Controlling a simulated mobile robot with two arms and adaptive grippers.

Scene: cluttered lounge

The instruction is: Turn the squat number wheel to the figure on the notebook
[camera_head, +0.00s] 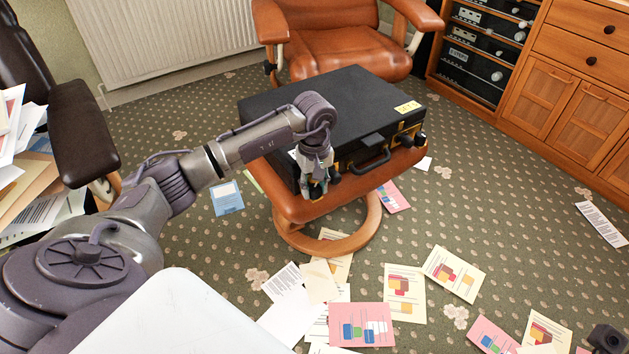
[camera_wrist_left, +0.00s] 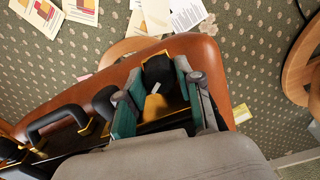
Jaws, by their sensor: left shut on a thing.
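A black case (camera_head: 300,105) lies on a brown leather footstool (camera_head: 292,208). Its front has a handle (camera_head: 372,160), brass fittings and several black knob-like parts. My left gripper (camera_head: 319,186) is at the near left end of that front. In the left wrist view its teal-padded fingers (camera_wrist_left: 158,76) close around a rounded black wheel (camera_wrist_left: 156,68). Another black knob (camera_wrist_left: 104,102) sits beside it, towards the handle (camera_wrist_left: 60,122). No figures can be read on the wheel. A blue booklet (camera_head: 227,198) lies on the carpet left of the footstool; I cannot tell whether it is the notebook. My right gripper is out of view.
A yellow label (camera_head: 407,107) with unclear marks is on the case lid. Papers (camera_head: 361,324) litter the carpet in front. A brown armchair (camera_head: 335,50) stands behind, a wooden cabinet (camera_head: 575,100) at right, and a dark chair (camera_head: 82,125) at left. A dark object (camera_head: 607,338) is at the lower right.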

